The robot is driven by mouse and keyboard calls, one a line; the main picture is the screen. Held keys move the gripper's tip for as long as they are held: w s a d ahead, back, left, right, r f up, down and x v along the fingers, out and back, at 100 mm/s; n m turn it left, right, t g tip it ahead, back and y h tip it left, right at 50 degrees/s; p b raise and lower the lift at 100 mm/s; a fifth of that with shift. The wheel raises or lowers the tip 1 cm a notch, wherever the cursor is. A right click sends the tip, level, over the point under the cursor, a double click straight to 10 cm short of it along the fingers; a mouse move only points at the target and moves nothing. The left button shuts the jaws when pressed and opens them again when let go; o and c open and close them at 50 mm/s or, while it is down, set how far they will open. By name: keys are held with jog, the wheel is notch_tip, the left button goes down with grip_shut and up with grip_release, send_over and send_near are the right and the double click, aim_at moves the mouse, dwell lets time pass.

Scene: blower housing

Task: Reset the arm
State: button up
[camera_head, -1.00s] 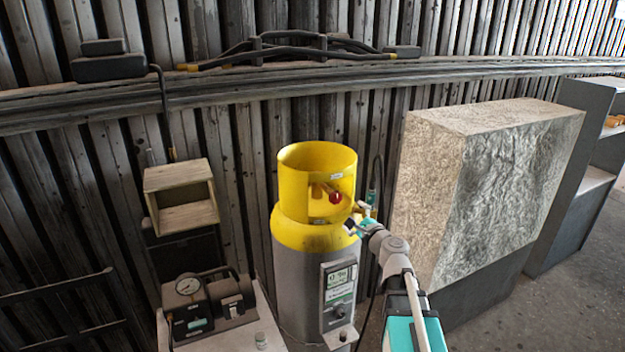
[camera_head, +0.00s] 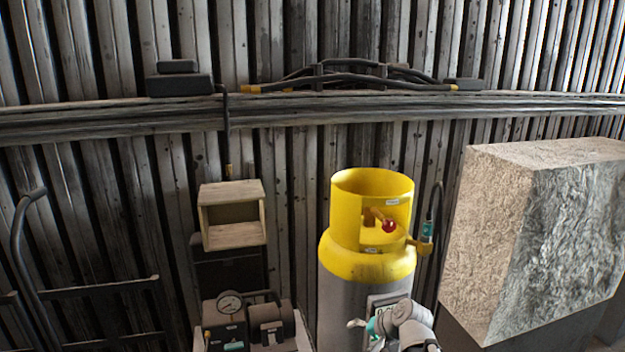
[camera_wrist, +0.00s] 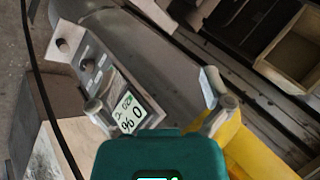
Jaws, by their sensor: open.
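My gripper (camera_head: 362,328) is low in the head view, in front of the grey body of the yellow-topped cylinder (camera_head: 367,262). The wrist view shows its two fingers (camera_wrist: 155,95) spread apart with nothing between them. Past the fingers are the cylinder's grey body and its display panel (camera_wrist: 132,112), which reads in percent. The yellow top also shows at the lower right of the wrist view (camera_wrist: 255,155). I cannot tell whether a finger touches the cylinder. Most of my arm is below the head view.
A large rough stone block (camera_head: 560,230) stands right of the cylinder. A small open wooden box (camera_head: 232,215) and a gauge unit (camera_head: 230,305) are to its left. A hand-truck frame (camera_head: 80,285) leans at far left. Cables (camera_head: 345,84) run along the corrugated wall behind.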

jog(key=s+d+f+n+g+h+b, duration=0.3)
jog(key=s+d+f+n+g+h, duration=0.1)
jog(key=s+f, duration=0.4)
jog(key=shift+s+f+n+g+h, duration=0.25)
jog(key=shift+s+n+g+h, duration=0.4)
jog(key=shift+s+h, duration=0.4)
jog(key=shift+d, duration=0.1)
dwell(0.4)
